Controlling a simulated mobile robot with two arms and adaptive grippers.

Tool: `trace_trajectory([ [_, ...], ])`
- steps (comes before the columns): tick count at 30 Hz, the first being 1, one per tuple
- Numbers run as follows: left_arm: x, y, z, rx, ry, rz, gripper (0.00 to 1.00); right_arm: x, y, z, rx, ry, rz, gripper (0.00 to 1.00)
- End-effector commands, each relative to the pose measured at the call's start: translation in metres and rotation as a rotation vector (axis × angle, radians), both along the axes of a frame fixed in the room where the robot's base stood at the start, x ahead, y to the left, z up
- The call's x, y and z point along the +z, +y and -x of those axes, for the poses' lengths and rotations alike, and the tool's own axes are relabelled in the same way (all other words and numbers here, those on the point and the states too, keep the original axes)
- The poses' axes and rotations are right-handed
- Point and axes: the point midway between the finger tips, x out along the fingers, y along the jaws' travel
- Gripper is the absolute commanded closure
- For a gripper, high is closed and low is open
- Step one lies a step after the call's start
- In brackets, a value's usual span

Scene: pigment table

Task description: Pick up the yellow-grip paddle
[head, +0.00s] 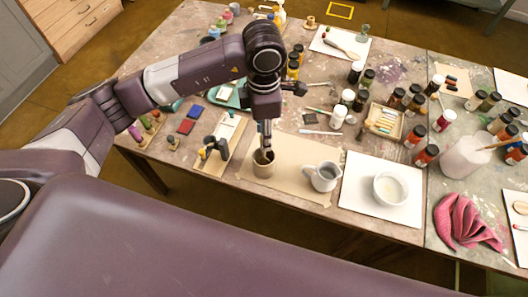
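My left gripper (266,148) points down at the front of the table, its tips at the mouth of a tan cup (263,167). The tips are small and partly hidden by the cup rim, so I cannot tell whether they are open, shut or holding something. I cannot pick out the yellow-grip paddle for certain. A small stand with dark upright handles (213,147) and a trace of yellow is left of the cup. A rack with coloured grips (147,128) stands at the table's left edge. My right gripper is not in view.
A grey pitcher (323,177) stands right of the cup. A white bowl (390,188) sits on a white sheet (355,205). Several paint bottles crowd the middle and right, around a wooden box (383,121). A pink cloth (466,222) lies at the front right.

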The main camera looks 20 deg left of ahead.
Motion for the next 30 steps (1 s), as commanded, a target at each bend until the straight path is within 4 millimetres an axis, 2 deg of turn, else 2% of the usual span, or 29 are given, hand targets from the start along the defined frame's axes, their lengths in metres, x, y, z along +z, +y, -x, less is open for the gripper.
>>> trace_trajectory([
  [1, -0.004, 0.0, 0.003, 0.0, 0.005, -0.002, 0.65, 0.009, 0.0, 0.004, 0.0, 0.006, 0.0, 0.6],
  [4, -0.018, -0.001, 0.006, 0.001, 0.006, 0.0, 0.65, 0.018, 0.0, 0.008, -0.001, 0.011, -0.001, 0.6],
  [9, -0.038, 0.0, 0.004, 0.001, 0.001, 0.0, 0.65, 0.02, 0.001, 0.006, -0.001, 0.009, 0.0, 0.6],
  [17, -0.041, -0.001, 0.003, 0.001, 0.0, 0.001, 0.66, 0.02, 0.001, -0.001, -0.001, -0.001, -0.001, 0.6],
  [26, -0.041, -0.001, 0.003, 0.001, 0.0, 0.001, 0.99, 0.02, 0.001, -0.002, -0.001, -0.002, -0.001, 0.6],
  [30, -0.041, -0.001, 0.003, 0.001, -0.001, 0.0, 1.0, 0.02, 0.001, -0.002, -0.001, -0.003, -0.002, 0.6],
])
